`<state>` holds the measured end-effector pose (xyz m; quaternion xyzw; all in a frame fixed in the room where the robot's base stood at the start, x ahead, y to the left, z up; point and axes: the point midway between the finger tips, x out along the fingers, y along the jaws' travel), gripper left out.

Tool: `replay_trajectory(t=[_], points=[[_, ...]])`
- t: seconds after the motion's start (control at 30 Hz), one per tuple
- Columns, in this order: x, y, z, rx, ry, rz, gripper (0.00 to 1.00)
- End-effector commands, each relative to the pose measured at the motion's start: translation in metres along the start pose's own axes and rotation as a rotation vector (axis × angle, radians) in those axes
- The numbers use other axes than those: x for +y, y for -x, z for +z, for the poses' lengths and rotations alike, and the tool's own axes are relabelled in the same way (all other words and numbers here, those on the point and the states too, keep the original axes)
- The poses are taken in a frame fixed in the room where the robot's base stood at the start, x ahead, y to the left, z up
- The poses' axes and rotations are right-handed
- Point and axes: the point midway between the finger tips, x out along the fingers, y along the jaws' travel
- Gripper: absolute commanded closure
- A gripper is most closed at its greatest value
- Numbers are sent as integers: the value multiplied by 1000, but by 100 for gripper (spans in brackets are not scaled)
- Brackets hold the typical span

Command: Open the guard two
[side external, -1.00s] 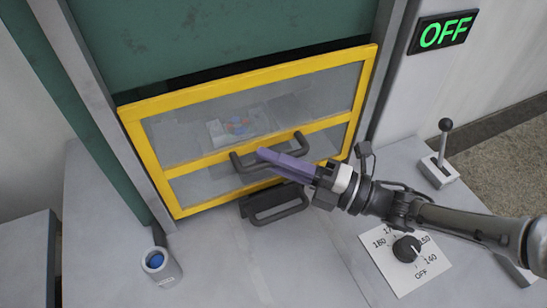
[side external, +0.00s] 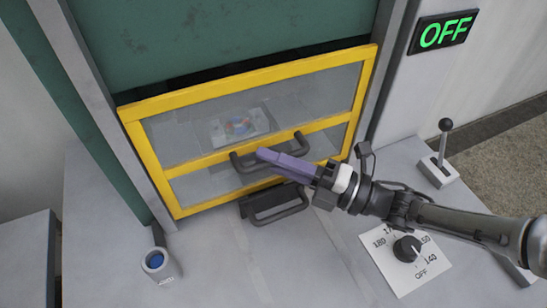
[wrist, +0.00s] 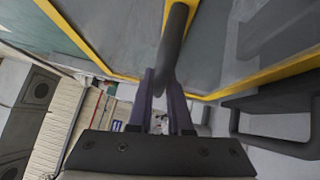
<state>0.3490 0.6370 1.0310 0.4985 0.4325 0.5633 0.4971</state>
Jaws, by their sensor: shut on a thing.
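The guard (side external: 250,79) is a clear panel in a yellow frame across the front of the green machine. It looks closed, with its lower edge near the grey table. A dark bar handle (side external: 303,142) is fixed to its middle crossbar. My gripper (side external: 264,155) has long purple fingers and reaches this handle from the right. In the wrist view the handle (wrist: 174,42) runs between the fingertips, and my gripper (wrist: 163,82) is shut on it. The exact contact is partly hidden by the fingers in the side view.
A second dark handle (side external: 278,214) sits low below the guard. A blue button (side external: 155,261) stands at the left, a dial (side external: 406,248) at the right and a lever (side external: 441,150) farther right. A sign (side external: 445,32) reads OFF. The table left of centre is clear.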

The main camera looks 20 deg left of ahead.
Motion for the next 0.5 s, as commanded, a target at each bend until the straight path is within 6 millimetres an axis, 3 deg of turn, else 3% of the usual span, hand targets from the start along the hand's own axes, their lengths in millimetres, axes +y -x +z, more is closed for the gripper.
replay_trajectory(t=[0.37,0.5], points=[[0,0,0,1,0,-1,100],[11,-1,1,1,1,2,100]])
